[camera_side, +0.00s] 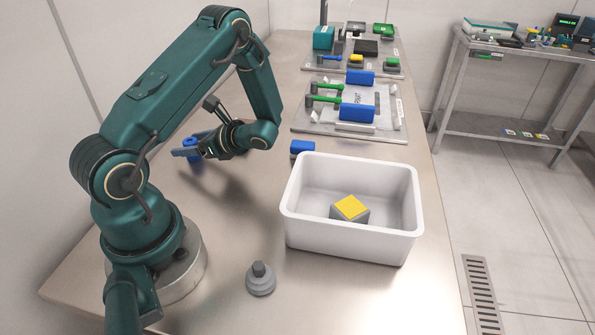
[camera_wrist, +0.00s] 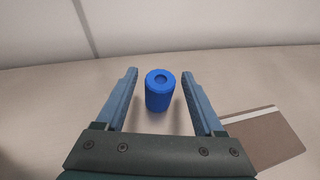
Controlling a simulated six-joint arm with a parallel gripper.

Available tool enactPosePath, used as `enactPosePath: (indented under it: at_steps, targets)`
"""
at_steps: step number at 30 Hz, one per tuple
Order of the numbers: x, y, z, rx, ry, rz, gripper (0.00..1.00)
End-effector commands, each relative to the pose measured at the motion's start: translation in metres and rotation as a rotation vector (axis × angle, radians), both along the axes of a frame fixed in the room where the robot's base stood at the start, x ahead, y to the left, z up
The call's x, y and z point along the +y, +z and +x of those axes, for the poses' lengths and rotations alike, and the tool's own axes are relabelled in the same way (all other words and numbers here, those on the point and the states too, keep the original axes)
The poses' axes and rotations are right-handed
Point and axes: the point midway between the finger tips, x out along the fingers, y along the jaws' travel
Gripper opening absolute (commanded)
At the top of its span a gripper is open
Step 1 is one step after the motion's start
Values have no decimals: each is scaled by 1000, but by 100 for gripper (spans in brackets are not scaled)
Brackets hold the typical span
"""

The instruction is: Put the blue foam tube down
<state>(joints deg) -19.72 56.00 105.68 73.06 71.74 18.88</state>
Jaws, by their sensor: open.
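In the side view the tube (camera_side: 192,145) shows near the wall, partly hidden by my gripper. My gripper (camera_wrist: 160,72) is open, with one finger on each side of the tube and a visible gap to both. In the side view my gripper (camera_side: 184,151) is low over the table, reaching left toward the wall.
A white bin (camera_side: 300,222) holds a grey block with a yellow top (camera_side: 351,207). A grey stepped piece (camera_side: 260,280) stands in front. A blue block (camera_side: 302,147) sits behind the bin. A brown flat pad (camera_wrist: 262,138) lies right of the tube. Fixture plates (camera_side: 315,122) lie farther back.

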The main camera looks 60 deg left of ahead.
Motion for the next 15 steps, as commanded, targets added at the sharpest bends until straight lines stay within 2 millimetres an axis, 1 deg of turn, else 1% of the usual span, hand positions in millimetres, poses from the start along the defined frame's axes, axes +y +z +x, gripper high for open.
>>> enactPosePath:
  at_steps: [2, 5, 15]
  targets:
    - [-1, 3, 1, -1, -1, 1, 70]
    - [-11, 8, 8, -3, -5, 3, 70]
    - [-68, 34, 41, -5, -5, 2, 70]
